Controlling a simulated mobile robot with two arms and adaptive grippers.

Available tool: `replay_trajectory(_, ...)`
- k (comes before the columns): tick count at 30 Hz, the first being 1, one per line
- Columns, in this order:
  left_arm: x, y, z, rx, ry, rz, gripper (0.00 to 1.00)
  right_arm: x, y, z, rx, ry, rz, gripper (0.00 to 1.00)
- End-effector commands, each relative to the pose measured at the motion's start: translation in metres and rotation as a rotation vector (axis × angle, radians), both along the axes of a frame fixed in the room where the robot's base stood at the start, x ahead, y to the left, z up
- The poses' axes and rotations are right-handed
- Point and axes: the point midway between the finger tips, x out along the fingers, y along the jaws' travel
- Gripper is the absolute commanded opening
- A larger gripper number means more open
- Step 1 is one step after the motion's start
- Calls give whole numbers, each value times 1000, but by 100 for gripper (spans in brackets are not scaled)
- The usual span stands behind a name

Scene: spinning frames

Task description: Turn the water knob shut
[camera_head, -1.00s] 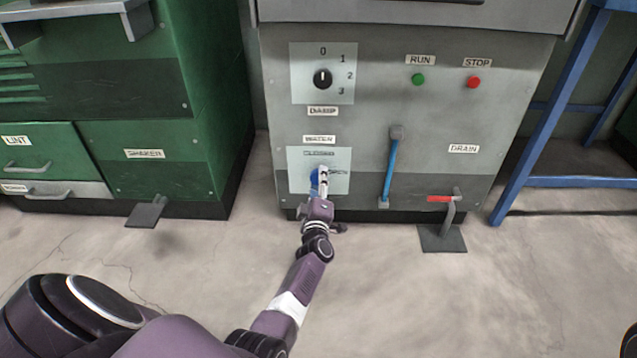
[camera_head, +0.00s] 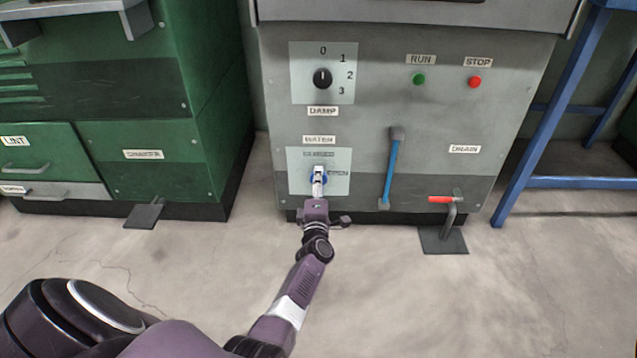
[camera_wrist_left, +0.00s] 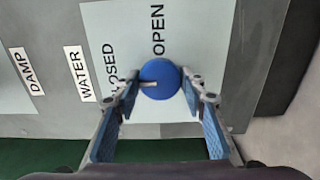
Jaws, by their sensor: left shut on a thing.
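The water knob (camera_wrist_left: 162,72) is round and blue with a pale pointer mark. It sits on a light plate (camera_head: 340,158) low on the grey machine, labelled CLOSED above and OPEN to the right in the head view. In the left wrist view the pointer mark faces left, the side of the CLOSED label. My left gripper (camera_head: 318,172) is shut on the knob, with a finger on each side of it. In the head view the gripper hides most of the knob. My right gripper is not in view.
Above is a black dial (camera_head: 322,78) marked 0 to 3. To the right are a blue vertical handle (camera_head: 390,168), a red drain lever (camera_head: 440,199) and green RUN and red STOP buttons. A green cabinet (camera_head: 215,130) stands left.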

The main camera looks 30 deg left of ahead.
Motion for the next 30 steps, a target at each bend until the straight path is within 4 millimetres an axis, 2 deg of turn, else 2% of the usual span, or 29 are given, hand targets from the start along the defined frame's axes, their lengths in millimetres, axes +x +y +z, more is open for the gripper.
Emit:
replay_trajectory(6, -1, 0, -2, -4, 1, 1, 14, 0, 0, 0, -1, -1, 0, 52)
replay_trajectory(7, -1, 0, -2, -4, 1, 1, 40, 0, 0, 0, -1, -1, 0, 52)
replay_trajectory(12, 0, 0, -1, -3, 1, 0, 56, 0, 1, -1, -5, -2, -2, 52)
replay_trajectory(23, -5, -4, -1, -1, 0, 0, 56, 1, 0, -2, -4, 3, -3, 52)
replay_trajectory(30, -35, -21, -2, -3, 2, 1, 56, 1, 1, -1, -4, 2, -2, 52)
